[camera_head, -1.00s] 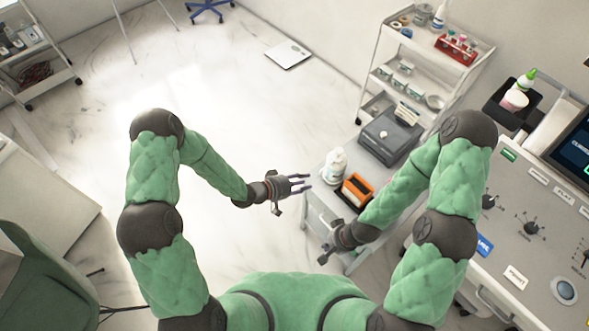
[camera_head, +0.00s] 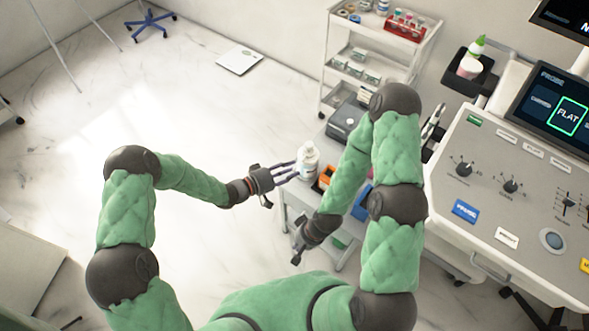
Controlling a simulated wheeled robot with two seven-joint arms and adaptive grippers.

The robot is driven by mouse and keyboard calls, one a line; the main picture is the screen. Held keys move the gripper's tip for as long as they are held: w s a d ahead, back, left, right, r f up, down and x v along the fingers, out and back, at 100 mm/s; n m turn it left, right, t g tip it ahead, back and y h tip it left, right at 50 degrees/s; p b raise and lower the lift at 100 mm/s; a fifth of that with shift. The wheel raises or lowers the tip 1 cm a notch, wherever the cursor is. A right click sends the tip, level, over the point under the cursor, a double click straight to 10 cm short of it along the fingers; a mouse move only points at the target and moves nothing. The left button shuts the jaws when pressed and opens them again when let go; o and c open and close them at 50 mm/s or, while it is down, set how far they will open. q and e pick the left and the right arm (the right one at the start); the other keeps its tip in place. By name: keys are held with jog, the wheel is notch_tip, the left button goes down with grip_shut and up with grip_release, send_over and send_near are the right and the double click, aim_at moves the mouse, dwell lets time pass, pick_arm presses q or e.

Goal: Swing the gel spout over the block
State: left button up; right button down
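A white bottle (camera_head: 308,162) with a light top stands upright on the small grey cart; its spout is too small to make out. An orange item (camera_head: 322,180) lies just beside it, partly hidden by my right arm; I cannot tell whether it is the block or its holder. My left gripper (camera_head: 290,171) has its fingers spread and empty, with the tips close to the left side of the bottle; contact is unclear. My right gripper (camera_head: 297,253) hangs low by the cart's near edge, and its finger opening is unclear.
A grey box (camera_head: 344,122) sits at the cart's back. A shelf trolley (camera_head: 335,50) stands behind. The console (camera_head: 520,190) on the right carries a black holder (camera_head: 462,83) with a green-capped bottle (camera_head: 476,47). Open floor lies left.

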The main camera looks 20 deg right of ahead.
pick_arm(q)
jog(key=shift+x, duration=1.25)
